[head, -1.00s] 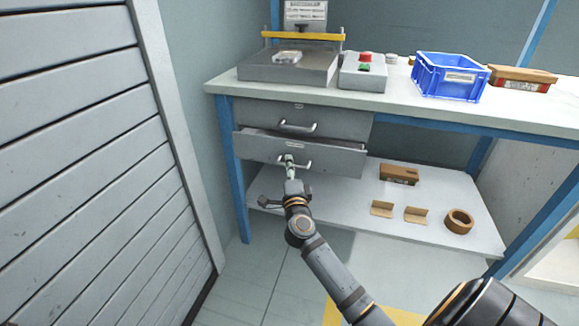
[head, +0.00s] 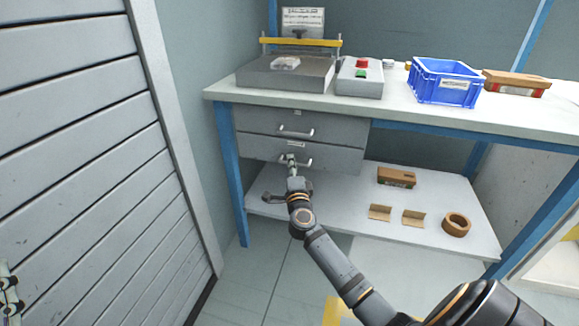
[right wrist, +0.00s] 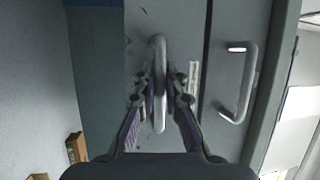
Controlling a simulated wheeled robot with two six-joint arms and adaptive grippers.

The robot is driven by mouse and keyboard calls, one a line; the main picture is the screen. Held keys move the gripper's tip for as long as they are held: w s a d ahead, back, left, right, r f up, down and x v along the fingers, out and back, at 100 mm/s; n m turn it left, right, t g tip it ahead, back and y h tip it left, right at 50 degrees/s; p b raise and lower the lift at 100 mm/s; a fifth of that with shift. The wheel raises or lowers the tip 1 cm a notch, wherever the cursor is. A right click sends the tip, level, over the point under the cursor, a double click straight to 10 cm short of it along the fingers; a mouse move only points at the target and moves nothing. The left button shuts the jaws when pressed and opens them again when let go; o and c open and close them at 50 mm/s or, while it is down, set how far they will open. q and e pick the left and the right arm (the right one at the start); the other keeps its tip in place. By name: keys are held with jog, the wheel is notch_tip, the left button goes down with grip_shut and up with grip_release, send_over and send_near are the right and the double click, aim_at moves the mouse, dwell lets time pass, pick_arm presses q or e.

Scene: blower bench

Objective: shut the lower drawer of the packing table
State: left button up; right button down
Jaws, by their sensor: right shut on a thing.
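The packing table's lower drawer (head: 340,158) is a grey front under the upper drawer (head: 345,128). Its front looks about flush with the upper one, and I see no open top. My right gripper (head: 291,161) is shut on the lower drawer's handle (head: 308,162). In the right wrist view the two fingers (right wrist: 160,92) sit on either side of the pale handle bar (right wrist: 159,50), against the lower drawer front (right wrist: 140,25). A bit of my left gripper (head: 9,291) shows at the lower left edge, too cropped to read.
The upper drawer's handle (head: 296,132) is free. On the tabletop (head: 400,103) stand a sealer (head: 285,74), a button box (head: 358,80) and a blue crate (head: 445,82). The lower shelf (head: 340,212) holds cartons and a tape roll (head: 456,225). A slatted shutter (head: 80,160) stands left.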

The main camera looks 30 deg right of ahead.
jog(key=shift+d+r, duration=0.1)
jog(key=c, duration=1.7)
grip_release()
jog(key=shift+w+d, duration=0.1)
jog(key=shift+w, duration=0.05)
jog(key=v, duration=1.2)
